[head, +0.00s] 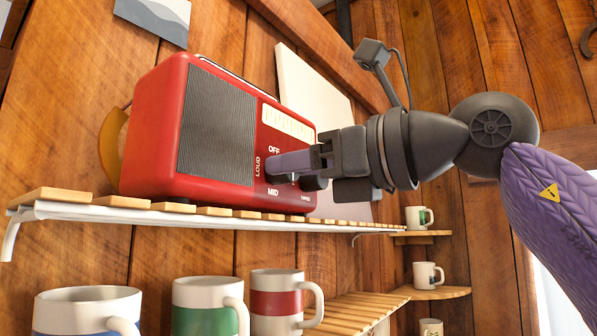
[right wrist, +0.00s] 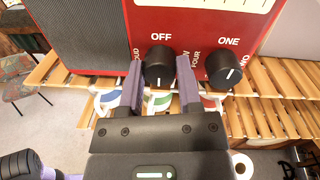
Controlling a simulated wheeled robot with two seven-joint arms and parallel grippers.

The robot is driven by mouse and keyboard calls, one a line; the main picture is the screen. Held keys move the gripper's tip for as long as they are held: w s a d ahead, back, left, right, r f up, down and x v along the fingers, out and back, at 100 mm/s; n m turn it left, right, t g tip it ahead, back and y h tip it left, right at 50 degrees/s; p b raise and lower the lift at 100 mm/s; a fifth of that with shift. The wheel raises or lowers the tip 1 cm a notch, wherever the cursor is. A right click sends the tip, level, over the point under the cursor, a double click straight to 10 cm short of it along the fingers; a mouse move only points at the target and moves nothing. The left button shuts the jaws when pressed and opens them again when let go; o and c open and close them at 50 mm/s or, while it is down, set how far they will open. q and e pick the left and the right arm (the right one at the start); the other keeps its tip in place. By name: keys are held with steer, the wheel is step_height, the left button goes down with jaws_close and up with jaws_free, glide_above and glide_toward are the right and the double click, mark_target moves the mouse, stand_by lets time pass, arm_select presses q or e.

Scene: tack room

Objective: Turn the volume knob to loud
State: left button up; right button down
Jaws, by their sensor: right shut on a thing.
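The red radio (head: 165,140) stands on the slatted shelf, its front turned to the right. Its volume knob (right wrist: 159,66) is a black round knob with OFF above it and LOUD to its left, partly covered, in the right wrist view. A small white mark on the knob points down, away from OFF. My right gripper (head: 272,166) is shut on this knob; in the right wrist view (right wrist: 160,68) one finger is on each side of it.
A second black knob (right wrist: 224,70), marked ONE above, sits close to the right of my right fingers. Several mugs, such as a red-banded mug (head: 277,302), stand below the shelf (head: 180,206). A pale board (head: 308,100) leans behind the radio.

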steer(key=shift+f+m+t+b, duration=0.15)
steer(key=shift+m+b, duration=0.85)
steer(key=shift+m, duration=2.05)
steer(key=shift+m+t+b, duration=0.25)
steer(key=shift+m+b, duration=0.8)
steer(key=shift+m, duration=2.05)
steer(key=shift+f+m+t+b, duration=0.15)
steer(key=shift+m+b, duration=0.85)
steer(key=shift+m, duration=2.05)
steer(key=shift+c, duration=1.4)
jaws_free()
steer(key=shift+a+r, duration=0.1)
